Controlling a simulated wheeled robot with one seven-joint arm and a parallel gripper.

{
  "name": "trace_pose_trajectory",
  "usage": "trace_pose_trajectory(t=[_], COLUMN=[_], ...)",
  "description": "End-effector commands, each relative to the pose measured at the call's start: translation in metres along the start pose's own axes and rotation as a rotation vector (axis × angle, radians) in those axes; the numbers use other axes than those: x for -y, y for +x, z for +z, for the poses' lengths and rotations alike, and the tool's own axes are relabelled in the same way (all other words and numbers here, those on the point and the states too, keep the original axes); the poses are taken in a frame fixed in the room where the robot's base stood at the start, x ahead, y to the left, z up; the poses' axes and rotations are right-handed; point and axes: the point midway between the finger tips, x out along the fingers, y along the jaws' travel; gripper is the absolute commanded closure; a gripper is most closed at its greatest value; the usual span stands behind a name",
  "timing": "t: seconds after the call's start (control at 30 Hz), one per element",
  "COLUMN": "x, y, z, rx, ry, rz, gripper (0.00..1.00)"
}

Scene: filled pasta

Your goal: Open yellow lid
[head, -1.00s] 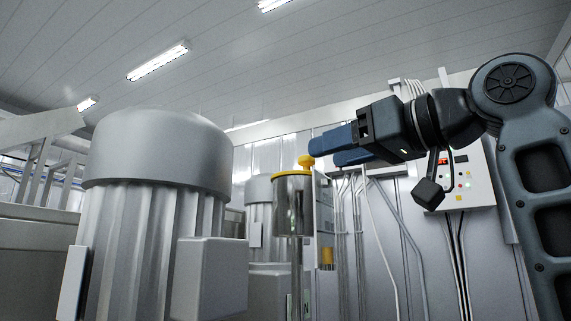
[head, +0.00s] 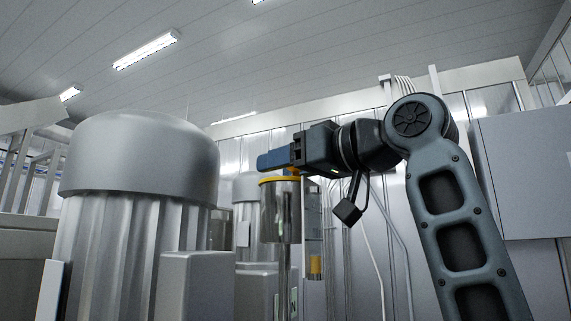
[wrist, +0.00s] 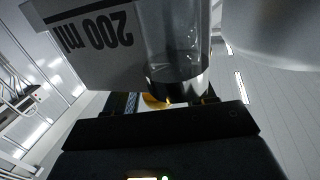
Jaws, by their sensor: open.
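The yellow lid (head: 279,180) tops a clear cylindrical container (head: 281,213) on a thin post. Its knob is hidden behind my gripper (head: 272,160) in the head view. My gripper is open, with its fingers level at the height of the lid's top. In the wrist view a bit of yellow (wrist: 155,101) shows between the fingers (wrist: 165,102), beyond the dark rim of the clear container (wrist: 178,40). Whether the fingers touch the knob cannot be told.
A large grey motor housing (head: 140,160) stands to the left, close to the container. A panel marked "200 ml" (wrist: 95,45) is beside the container in the wrist view. Cables (head: 365,240) run down the wall behind.

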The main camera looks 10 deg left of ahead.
Motion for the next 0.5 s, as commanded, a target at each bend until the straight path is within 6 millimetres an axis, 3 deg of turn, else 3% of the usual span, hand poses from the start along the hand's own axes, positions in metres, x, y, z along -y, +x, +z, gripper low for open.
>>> trace_pose_trajectory(t=[0.07,0.5], x=[0.0,-0.0004], y=[-0.0001,-0.0005], z=[0.0001,-0.0001], rx=[0.0,0.0], ry=[0.0,0.0], rz=[0.0,0.001], gripper=[0.51,0.94])
